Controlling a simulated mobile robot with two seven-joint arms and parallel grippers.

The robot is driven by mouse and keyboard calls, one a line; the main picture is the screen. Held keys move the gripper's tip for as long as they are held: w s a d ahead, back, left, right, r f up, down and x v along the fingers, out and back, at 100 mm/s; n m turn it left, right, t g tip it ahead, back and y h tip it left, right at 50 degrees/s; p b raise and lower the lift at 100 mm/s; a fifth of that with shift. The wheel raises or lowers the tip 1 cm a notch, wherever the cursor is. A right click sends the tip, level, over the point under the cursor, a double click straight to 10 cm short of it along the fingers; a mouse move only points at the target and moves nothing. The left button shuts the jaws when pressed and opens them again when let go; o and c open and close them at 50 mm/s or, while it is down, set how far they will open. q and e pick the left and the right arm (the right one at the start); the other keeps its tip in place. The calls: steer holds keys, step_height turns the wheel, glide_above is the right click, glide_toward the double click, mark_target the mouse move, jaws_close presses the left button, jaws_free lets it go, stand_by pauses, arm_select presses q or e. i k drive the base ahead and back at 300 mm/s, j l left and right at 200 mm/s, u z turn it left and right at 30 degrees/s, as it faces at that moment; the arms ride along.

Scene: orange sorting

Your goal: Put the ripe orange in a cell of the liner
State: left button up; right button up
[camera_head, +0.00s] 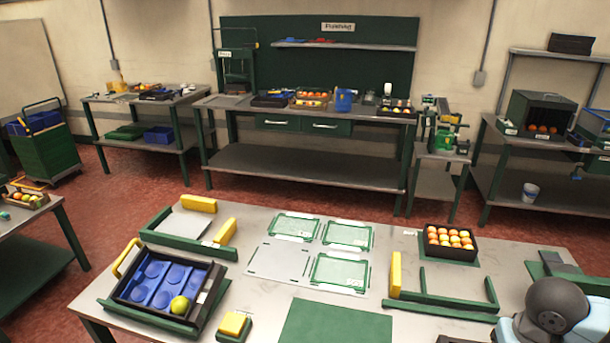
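A black crate (450,257) at the right of the near table holds several round fruits (450,238), mostly orange with some paler ones. At the near left, a black tray (150,318) with a yellow handle holds a blue liner (170,284) with round cells. A yellow-green fruit (180,305) lies at the liner's near right corner; the cells I can see elsewhere look empty. Which fruit is the ripe orange is not clear from here. Neither gripper is in view; only a rounded part of my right arm shows at the lower right.
Green frames (346,235) and a bare panel (279,262) lie mid-table. A yellow-topped block (234,325) and a green mat (336,322) are at the near edge. Green rails with yellow blocks (395,274) border the tray and crate areas. A workbench (310,165) stands behind.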

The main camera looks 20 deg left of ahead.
mark_target(137, 302)
steer(key=u, duration=1.35)
steer(key=i+j+u, duration=0.35)
steer(key=i+u, duration=0.35)
steer(key=i, duration=0.55)
